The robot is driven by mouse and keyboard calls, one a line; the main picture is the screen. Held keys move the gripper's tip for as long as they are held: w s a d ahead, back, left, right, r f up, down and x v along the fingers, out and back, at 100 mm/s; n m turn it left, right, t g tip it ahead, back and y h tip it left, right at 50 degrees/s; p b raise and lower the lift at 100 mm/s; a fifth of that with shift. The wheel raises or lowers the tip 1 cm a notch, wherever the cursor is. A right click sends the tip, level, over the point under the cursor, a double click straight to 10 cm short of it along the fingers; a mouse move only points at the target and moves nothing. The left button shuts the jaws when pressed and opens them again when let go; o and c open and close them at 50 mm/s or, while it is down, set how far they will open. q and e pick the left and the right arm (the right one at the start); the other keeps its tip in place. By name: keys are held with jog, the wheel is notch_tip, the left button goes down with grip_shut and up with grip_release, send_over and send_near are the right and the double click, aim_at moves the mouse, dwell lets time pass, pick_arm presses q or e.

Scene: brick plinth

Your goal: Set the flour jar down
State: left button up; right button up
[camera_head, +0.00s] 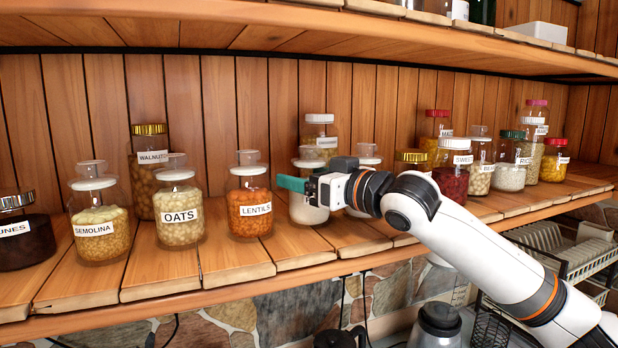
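A glass jar with white contents (308,213) and a pale lid stands on the wooden shelf, right of the LENTILS jar. Its label is hidden by my gripper, so I cannot read whether it is the flour. My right gripper (292,184) comes in from the right at the jar's mid-height, with a teal fingertip across its front. The other finger is hidden, so I cannot tell whether the gripper grips the jar. The jar looks upright, with its base at the shelf surface. My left gripper is not in view.
LENTILS (249,209), OATS (179,216) and SEMOLINA (100,229) jars stand to the left. Another jar (368,160) is partly hidden behind my gripper. More jars, including a red one (451,181), stand to the right. An upper shelf (300,34) hangs above.

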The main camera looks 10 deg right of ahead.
jog(key=shift+r, duration=0.1)
jog(key=shift+s+d, duration=0.1)
jog(key=shift+d, duration=0.05)
jog(key=b+v, duration=0.5)
jog(key=v, duration=0.5)
jog(key=shift+s+d, duration=0.25)
jog(key=shift+s, duration=0.05)
jog(key=shift+s+d, duration=0.25)
jog(key=shift+s, duration=0.25)
